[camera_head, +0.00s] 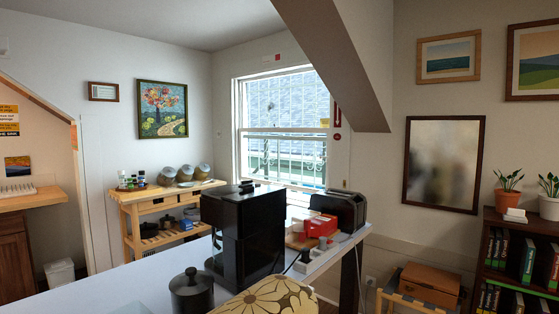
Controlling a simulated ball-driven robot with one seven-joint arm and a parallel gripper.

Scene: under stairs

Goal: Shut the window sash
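The white-framed window (240,110) is in the wall at the middle back in the head view. A horizontal rail (285,131) of the sash crosses the window at about mid-height. Bars and greenery show through the lower half, and pale slatted siding shows through the upper half. The bottom of the window is partly hidden behind a black machine and a black appliance on the counter, so I cannot tell how far the sash stands open. My gripper is not in view.
A white counter (330,252) stands between me and the window. It bears the black coffee machine (245,235), black toaster (338,208), red box (320,226) and dark canister (191,292). A flower-patterned cushion (268,298) is close in front. A wooden shelf cart (140,208) stands left; a sloping beam (335,60) hangs above.

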